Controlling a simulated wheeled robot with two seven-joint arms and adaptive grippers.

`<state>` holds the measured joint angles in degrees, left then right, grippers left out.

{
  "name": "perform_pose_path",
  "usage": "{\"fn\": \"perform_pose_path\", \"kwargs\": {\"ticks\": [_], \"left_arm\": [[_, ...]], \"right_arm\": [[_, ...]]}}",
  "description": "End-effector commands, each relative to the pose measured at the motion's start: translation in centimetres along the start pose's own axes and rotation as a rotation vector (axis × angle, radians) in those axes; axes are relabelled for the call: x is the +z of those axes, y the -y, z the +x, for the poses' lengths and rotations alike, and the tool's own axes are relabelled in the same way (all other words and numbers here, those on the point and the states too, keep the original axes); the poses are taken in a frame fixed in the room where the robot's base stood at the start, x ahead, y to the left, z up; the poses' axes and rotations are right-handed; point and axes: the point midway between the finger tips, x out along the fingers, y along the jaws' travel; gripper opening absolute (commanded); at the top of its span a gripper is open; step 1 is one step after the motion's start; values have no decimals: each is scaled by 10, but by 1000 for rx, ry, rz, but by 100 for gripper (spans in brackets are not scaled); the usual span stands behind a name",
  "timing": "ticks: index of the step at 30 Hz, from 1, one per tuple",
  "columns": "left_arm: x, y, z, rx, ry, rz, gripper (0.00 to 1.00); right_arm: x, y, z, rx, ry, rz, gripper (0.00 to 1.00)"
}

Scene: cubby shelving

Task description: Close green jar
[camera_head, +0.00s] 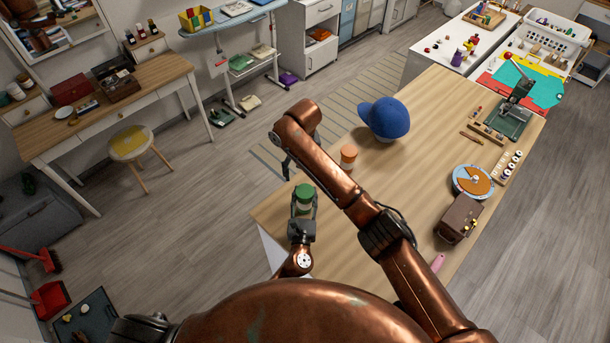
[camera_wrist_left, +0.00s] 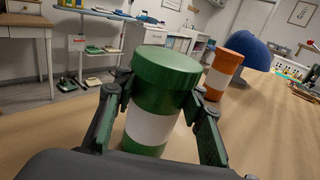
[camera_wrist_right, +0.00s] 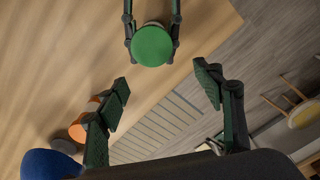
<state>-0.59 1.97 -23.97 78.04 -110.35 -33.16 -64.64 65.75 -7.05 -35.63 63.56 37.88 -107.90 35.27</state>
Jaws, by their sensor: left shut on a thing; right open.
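The green jar (camera_head: 303,208) stands upright near the left end of the wooden table, with a white band around its body. In the left wrist view its green lid (camera_wrist_left: 166,68) sits on top; whether it is tight I cannot tell. My left gripper (camera_wrist_left: 155,115) is shut around the jar's body from the near side. My right gripper (camera_wrist_right: 165,88) is open and empty, above and beside the jar. In the right wrist view the round lid top (camera_wrist_right: 152,45) shows beyond its fingertips. In the head view my right arm partly hides that gripper.
An orange jar (camera_head: 348,157) with a white band stands behind the green jar. A brown box (camera_head: 460,219) and a round blue-and-orange disc (camera_head: 472,182) are at the right. The table's left edge is close to the jar.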

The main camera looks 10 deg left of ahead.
Motion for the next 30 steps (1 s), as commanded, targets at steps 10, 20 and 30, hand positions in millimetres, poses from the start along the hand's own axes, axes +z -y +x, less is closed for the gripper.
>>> {"fn": "perform_pose_path", "kwargs": {"ticks": [10, 20, 30], "left_arm": [[0, 0, 0, -1, 0, 0, 0], [0, 0, 0, -1, 0, 0, 0], [0, 0, 0, 0, 0, 0, 0]], "right_arm": [[10, -4, -7, -3, 35, -745, 61], [18, -7, -4, -20, 61, -970, 61], [18, -6, -2, -20, 61, -969, 61]]}}
